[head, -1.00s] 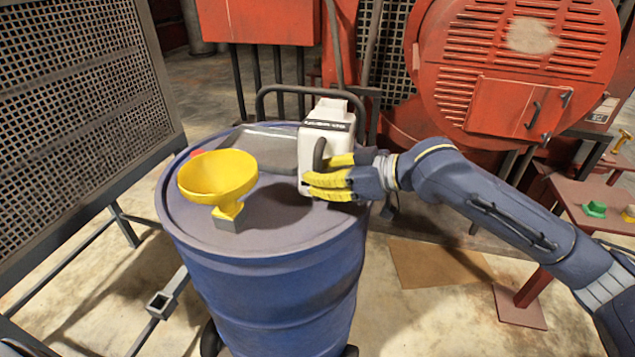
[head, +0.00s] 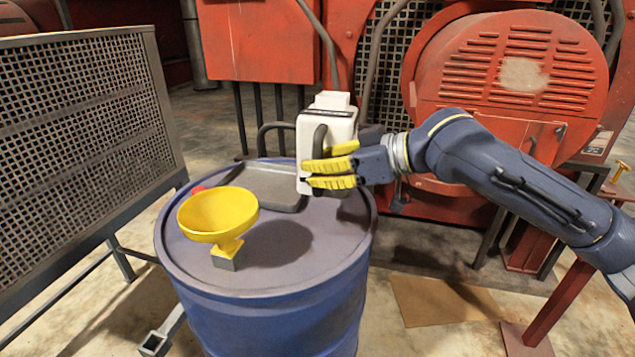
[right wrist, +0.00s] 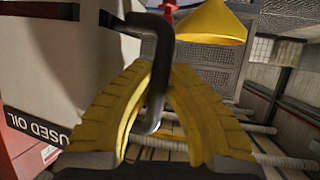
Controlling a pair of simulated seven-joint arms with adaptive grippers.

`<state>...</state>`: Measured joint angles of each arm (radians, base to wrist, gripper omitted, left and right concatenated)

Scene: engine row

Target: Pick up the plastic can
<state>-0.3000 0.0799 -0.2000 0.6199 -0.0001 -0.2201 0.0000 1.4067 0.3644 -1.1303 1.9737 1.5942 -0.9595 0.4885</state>
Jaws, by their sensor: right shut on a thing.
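The white plastic can (head: 325,124) has a dark handle and is above the back right part of the blue drum's top. It looks lifted clear of the drum. My right gripper (head: 318,173) has its yellow fingers shut on the can's handle. In the right wrist view the fingers (right wrist: 160,105) close around the dark bent handle (right wrist: 158,60). The can's side there (right wrist: 60,60) carries a black label reading "USED OIL". My left gripper is not in view.
The blue drum (head: 280,318) stands in front. On its top are a yellow funnel (head: 218,212) and a dark flat tray (head: 262,188). A mesh panel (head: 85,120) stands at left. Red machinery (head: 510,80) is behind at right.

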